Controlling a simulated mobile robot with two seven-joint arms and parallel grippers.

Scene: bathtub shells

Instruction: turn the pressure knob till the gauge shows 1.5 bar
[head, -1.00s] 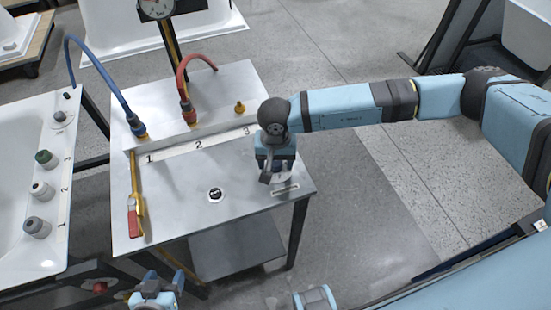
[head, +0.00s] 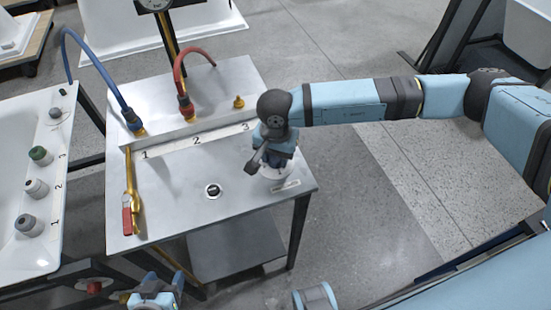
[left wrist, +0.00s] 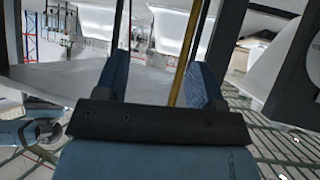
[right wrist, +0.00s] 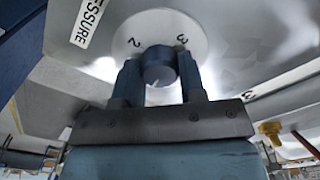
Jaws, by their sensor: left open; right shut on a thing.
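My right gripper (head: 266,165) reaches down to the front right corner of the metal bench (head: 180,215). In the right wrist view its fingers (right wrist: 158,78) are shut on the sides of the grey pressure knob (right wrist: 158,64). A pale line shows on the knob's face. Behind it is a round white dial plate (right wrist: 152,28) with the numbers 2 and 3 visible. The gauge (head: 156,4) is cut off by the top edge of the head view, and I cannot read it. My left gripper (head: 154,299) is open and empty, low in front of the bench.
A blue hose (head: 97,70) and a red hose (head: 180,70) join the bench's back ledge; a brass fitting (head: 239,102) stands by number 3. A black button (head: 213,190) and a red-and-yellow tool (head: 128,205) are on the top. A white tub rim (head: 35,235) with several knobs is left.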

